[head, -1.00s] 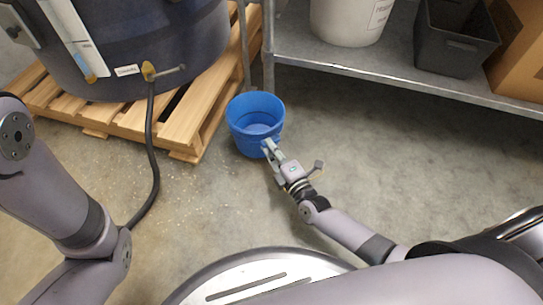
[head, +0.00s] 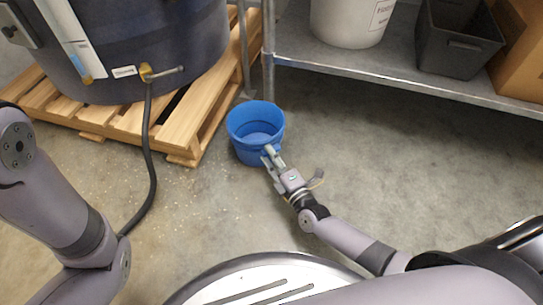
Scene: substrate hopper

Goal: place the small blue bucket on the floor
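The small blue bucket (head: 246,151) is upright and open at the top, and looks empty. It is in the middle of the head view, in front of the pallet corner and shelf leg. It is at or close to the floor (head: 330,165); its underside is hidden, so I cannot tell whether it touches. My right gripper (head: 269,155) is at the bucket's near right side, with its fingers closed about the wall near the rim. My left arm shows at the left edge, but its gripper is out of view.
A wooden pallet (head: 190,127) carries a large dark tank (head: 150,35) with a valve and a black hose (head: 148,165) reaching the floor. A metal shelf (head: 400,75) at upper right holds a white bucket (head: 350,20), a grey bin (head: 455,55) and a cardboard box (head: 523,60). The floor right of the bucket is clear.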

